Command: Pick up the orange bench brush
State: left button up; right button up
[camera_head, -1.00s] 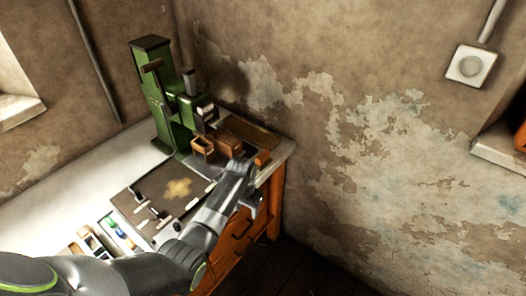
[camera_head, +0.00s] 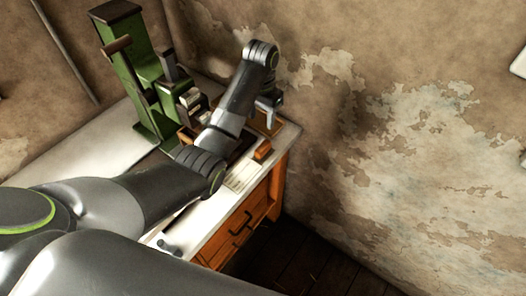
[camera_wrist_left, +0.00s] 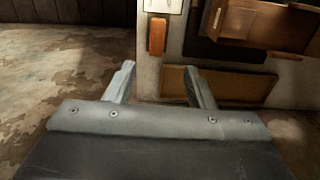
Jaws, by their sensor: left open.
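The orange bench brush (camera_head: 263,150) lies near the right edge of the bench, its orange part showing. In the left wrist view the orange part (camera_wrist_left: 157,36) is upright in the picture at the bench edge, just beyond my fingertips. My left gripper (camera_head: 268,108) is above the bench's far right corner, behind the brush in the head view. In the wrist view its two fingers (camera_wrist_left: 158,70) are apart with nothing between them, and the brush lines up with the gap without touching. My right gripper is not in view.
A shallow wooden tray (camera_wrist_left: 225,88) lies beside the brush, with a brown box (camera_wrist_left: 275,25) farther off. A pale flat item (camera_head: 240,177) lies near the brush. The peeling wall is close behind.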

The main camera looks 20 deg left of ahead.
pick_arm(q)
notch_tip(320, 180, down, 3)
jog(key=b, duration=0.2)
jog(key=p, duration=0.2)
send_over(263, 146)
jog(key=f, duration=0.5)
jog(key=shift+w+a+f, duration=0.25)
jog(key=shift+a+f, duration=0.1)
jog(key=shift+f, duration=0.6)
jog(key=shift+d+f, duration=0.1)
jog(key=shift+f, duration=0.25)
jog(key=f, duration=0.3)
jog(key=shift+s+d+f, duration=0.2)
jog(key=shift+s+d, duration=0.05)
jog(key=shift+f, duration=0.6)
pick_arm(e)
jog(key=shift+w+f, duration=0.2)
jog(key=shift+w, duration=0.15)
pick_arm(q)
jog(key=shift+c, duration=0.4)
grip_shut()
